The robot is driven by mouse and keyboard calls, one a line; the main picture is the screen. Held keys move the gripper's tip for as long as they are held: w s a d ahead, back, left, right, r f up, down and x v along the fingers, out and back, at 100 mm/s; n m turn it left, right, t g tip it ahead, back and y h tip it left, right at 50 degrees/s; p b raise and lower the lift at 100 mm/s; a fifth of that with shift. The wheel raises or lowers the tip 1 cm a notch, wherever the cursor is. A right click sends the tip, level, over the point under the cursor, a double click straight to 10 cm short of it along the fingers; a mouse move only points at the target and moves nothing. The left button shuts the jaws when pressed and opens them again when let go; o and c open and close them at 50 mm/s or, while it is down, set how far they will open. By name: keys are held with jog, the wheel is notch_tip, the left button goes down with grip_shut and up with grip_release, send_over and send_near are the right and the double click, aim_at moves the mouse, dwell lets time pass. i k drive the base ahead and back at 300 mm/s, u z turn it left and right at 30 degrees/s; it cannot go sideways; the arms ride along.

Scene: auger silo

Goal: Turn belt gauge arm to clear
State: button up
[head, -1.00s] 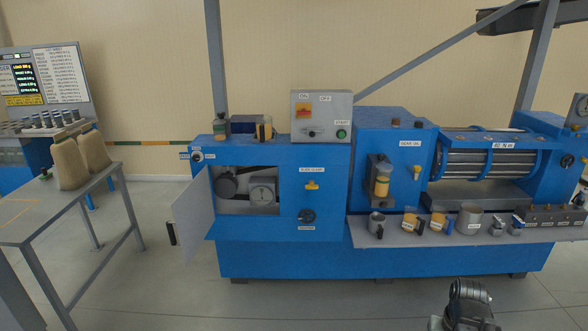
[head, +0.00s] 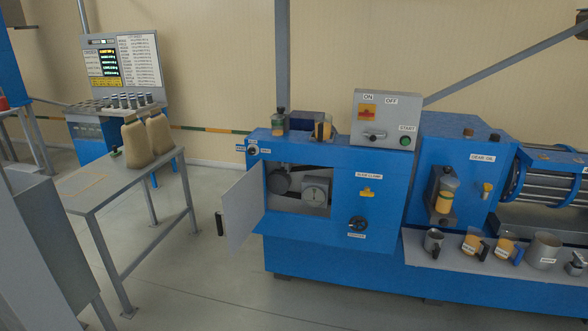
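The blue machine has an open compartment at its left end, with its grey door (head: 240,211) swung out to the left. Inside the compartment are a dark round pulley (head: 278,181) and a grey box-shaped gauge with a round dial (head: 316,190). A belt appears to run behind the gauge; the exact position of the gauge arm is too small to tell. My gripper is not in view now.
A control box (head: 384,119) with ON, OFF and START labels stands on the machine. A shelf (head: 425,262) with several mugs juts out at right. A grey table (head: 125,180) with two tan jugs (head: 148,144) stands left. Floor before the open door is clear.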

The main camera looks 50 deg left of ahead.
aim_at(282, 170)
jog(key=i, duration=1.65)
jog(key=u, duration=3.8)
jog(key=i, duration=1)
jog(key=z, duration=0.1)
